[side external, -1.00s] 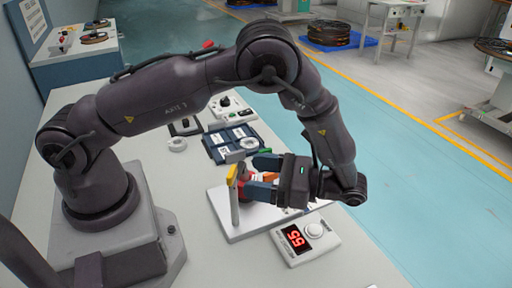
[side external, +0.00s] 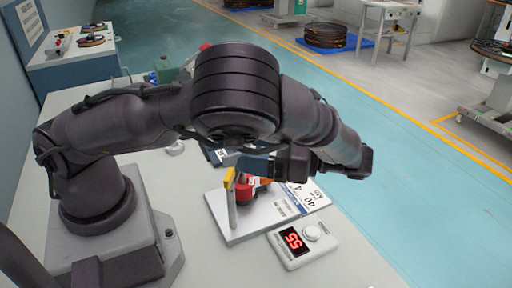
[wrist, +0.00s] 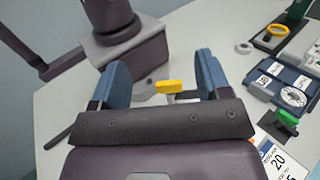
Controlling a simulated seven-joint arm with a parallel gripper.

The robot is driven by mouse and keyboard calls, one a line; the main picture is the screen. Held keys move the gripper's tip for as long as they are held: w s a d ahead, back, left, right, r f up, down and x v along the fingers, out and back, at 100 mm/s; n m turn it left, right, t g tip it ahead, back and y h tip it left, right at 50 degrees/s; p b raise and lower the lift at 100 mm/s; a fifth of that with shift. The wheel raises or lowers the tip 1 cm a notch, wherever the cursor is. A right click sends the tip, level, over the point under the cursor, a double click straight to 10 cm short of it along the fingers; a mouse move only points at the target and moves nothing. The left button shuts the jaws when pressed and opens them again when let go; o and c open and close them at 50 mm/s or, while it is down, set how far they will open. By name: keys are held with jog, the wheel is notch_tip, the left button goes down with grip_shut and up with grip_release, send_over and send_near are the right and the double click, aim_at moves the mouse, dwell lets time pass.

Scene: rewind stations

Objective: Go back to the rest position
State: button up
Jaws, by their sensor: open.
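My gripper (side external: 255,166) is open, with its blue fingers near the top of the yellow-tipped post in the side external view. In the wrist view the two blue fingers of my gripper (wrist: 162,66) stand wide apart with nothing held between them. The yellow top of the post (wrist: 168,87) shows beyond the gap between them. The post (side external: 231,200) stands on a white stand (side external: 250,229). A red part (side external: 244,191) sits on the stand beside the post, partly hidden under my gripper.
A white box with a red "55" display (side external: 293,240) lies in front of the stand. Printed cards (side external: 310,197) lie to its right. A dark blue tray (wrist: 296,84) with labels and a white ring lies on the white table (side external: 190,225). The table's near left is bare.

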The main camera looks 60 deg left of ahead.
jog(key=shift+a, duration=0.1)
jog(key=s+a+r+n+t+h, duration=0.2)
jog(key=s+r+n+t+h, duration=0.1)
jog(key=t, duration=0.7)
jog(key=s+a+r+n+t+h, duration=0.3)
jog(key=r+t+h, duration=0.4)
jog(key=r+t, duration=0.3)
jog(key=shift+s+n+h, duration=0.4)
jog(key=shift+s+n, duration=0.3)
jog(key=shift+s, duration=0.3)
